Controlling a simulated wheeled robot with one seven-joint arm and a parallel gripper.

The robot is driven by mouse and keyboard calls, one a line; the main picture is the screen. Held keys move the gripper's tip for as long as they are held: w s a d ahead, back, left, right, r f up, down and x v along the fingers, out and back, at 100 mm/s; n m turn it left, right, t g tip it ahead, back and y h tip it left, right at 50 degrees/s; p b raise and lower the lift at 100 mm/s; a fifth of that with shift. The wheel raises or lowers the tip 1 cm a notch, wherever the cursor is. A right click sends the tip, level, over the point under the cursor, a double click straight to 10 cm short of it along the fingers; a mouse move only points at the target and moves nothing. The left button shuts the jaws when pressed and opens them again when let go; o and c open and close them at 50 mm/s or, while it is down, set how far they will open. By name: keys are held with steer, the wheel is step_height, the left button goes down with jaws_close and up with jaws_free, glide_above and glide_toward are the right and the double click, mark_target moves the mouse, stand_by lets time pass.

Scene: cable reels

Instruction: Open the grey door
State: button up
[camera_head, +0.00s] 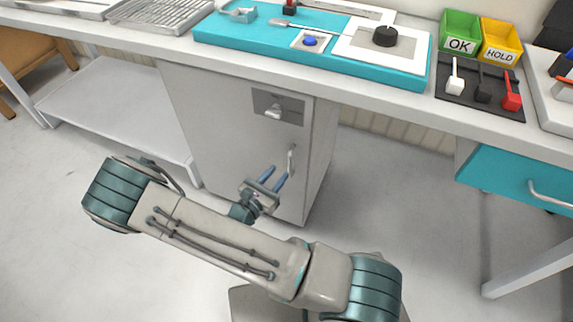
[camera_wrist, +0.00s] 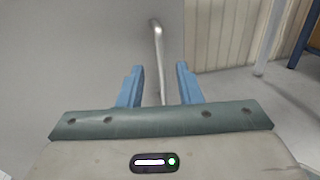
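The grey door (camera_head: 230,130) is the front of a cabinet under the bench, and it looks shut. Its upright bar handle (camera_head: 291,160) is near the right edge. A dark plate with a light knob (camera_head: 273,112) sits above the handle. My gripper (camera_head: 274,175) is open in front of the door, just left of and below the handle in the head view. In the wrist view the handle (camera_wrist: 158,50) runs up between and beyond the two blue fingers (camera_wrist: 158,82), with space on both sides. I cannot tell whether its lower end is between the fingertips.
The bench top (camera_head: 130,40) overhangs the cabinet. A teal drawer (camera_head: 520,180) is at the right, and a low shelf (camera_head: 120,110) at the left. The floor right of the cabinet is clear. Bins, tools and a teal board (camera_head: 250,45) lie on top.

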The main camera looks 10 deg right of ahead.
mark_target(289, 162)
steer(key=x, duration=0.6)
steer(key=shift+b, duration=0.3)
jaws_close()
